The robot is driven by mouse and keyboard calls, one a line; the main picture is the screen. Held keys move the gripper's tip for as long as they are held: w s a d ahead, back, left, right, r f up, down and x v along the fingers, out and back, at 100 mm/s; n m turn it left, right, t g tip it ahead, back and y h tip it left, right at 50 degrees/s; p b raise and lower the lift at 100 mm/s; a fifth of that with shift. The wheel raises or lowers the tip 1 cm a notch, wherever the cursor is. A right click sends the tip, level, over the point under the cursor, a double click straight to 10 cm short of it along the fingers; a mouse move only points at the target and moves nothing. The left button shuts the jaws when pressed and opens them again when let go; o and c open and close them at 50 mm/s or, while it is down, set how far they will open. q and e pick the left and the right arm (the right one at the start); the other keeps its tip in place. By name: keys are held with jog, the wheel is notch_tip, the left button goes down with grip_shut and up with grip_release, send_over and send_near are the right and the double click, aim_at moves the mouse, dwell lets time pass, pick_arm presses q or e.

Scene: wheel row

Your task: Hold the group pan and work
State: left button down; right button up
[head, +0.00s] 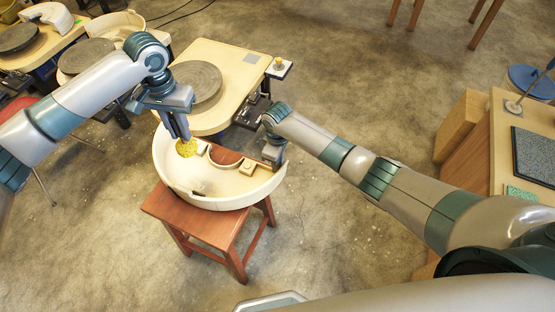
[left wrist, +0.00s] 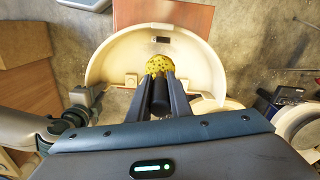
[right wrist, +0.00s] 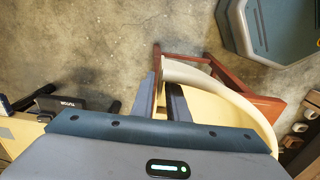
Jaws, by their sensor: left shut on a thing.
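The cream, rounded splash pan (head: 225,200) sits on a red-brown stool, against the front of a wheel table. It also shows in the left wrist view (left wrist: 105,62). My left gripper (head: 183,138) is shut on a yellow, dark-speckled sponge (head: 187,148) and holds it over the pan's left part. The sponge shows between the fingertips in the left wrist view (left wrist: 170,72). My right gripper (head: 273,158) is low at the pan's right wall. In the right wrist view its fingers (right wrist: 163,92) are a little apart beside the pan; whether they clamp the wall is unclear.
The stool (head: 205,228) stands on bare concrete. The wheel table (head: 235,70) carries a round grey wheel head (head: 197,85), with a small side shelf (head: 279,68). More wheels stand at upper left. A wooden bench (head: 508,140) is at right. The floor between is clear.

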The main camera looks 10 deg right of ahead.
dwell(0.5)
dwell(6.5)
pick_arm(q)
jog(key=a+f+m, duration=0.2)
jog(key=f+m, duration=0.2)
jog(key=f, duration=0.4)
jog(key=a+f+m, duration=0.1)
jog(key=f+m, duration=0.4)
jog(key=f, duration=0.3)
jog(key=shift+a+f+m, duration=0.3)
jog(key=shift+a, duration=0.05)
